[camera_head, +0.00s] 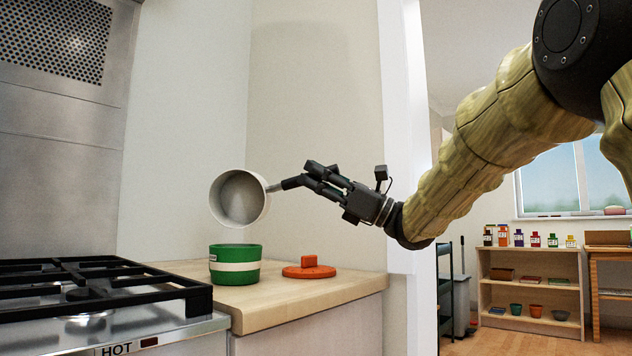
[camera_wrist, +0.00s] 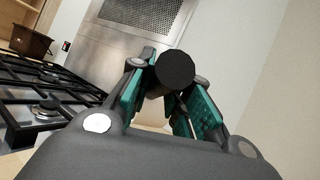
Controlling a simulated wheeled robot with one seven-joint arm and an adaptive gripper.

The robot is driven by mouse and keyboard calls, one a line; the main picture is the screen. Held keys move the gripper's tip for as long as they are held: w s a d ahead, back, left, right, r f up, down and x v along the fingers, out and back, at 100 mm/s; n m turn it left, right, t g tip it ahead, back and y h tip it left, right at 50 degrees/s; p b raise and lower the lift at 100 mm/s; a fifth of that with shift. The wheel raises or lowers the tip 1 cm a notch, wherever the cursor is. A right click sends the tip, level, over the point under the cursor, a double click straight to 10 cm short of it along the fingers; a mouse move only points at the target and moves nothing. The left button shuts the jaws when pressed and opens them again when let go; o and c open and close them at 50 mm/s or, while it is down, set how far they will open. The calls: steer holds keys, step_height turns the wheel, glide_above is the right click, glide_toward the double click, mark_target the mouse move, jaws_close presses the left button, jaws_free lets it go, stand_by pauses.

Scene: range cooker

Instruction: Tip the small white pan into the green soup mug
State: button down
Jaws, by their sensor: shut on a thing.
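The small white pan (camera_head: 240,199) is held in the air, tilted on its side with its open mouth toward the camera and slightly down. It is above the green soup mug (camera_head: 235,266), which stands upright on the wooden counter and has a white band. No contents show in the pan, and the inside of the mug is hidden. My gripper (camera_head: 300,182) is shut on the pan's dark handle, to the right of the pan. In the wrist view the round dark handle end (camera_wrist: 175,69) sits between the gripper's (camera_wrist: 170,100) green-padded fingers.
A flat orange lid with a knob (camera_head: 309,268) lies on the wooden counter (camera_head: 290,301), right of the mug. The black hob grate (camera_head: 90,285) is close on the left. A wall stands behind. A dark brown pot (camera_wrist: 30,42) shows in the wrist view.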

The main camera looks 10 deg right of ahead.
steer(key=shift+s+a+n+g+y+b, duration=0.15)
steer(key=shift+s+n+g+b, duration=0.55)
steer(key=shift+b, duration=1.1)
steer(key=shift+s+a+n+g+y+b, duration=0.15)
steer(key=shift+n+g+b, duration=0.25)
steer(key=shift+n+b, duration=1.05)
stand_by(1.2)
steer(key=shift+s+f+n+g+b, duration=0.25)
steer(key=shift+s+g+b, duration=0.15)
steer(key=shift+b, duration=1.05)
stand_by(0.4)
steer(key=shift+r, duration=0.1)
steer(key=shift+s+a+n, duration=0.15)
steer(key=shift+s+n, duration=0.05)
steer(key=shift+n, duration=0.3)
steer(key=shift+g, duration=0.5)
stand_by(0.6)
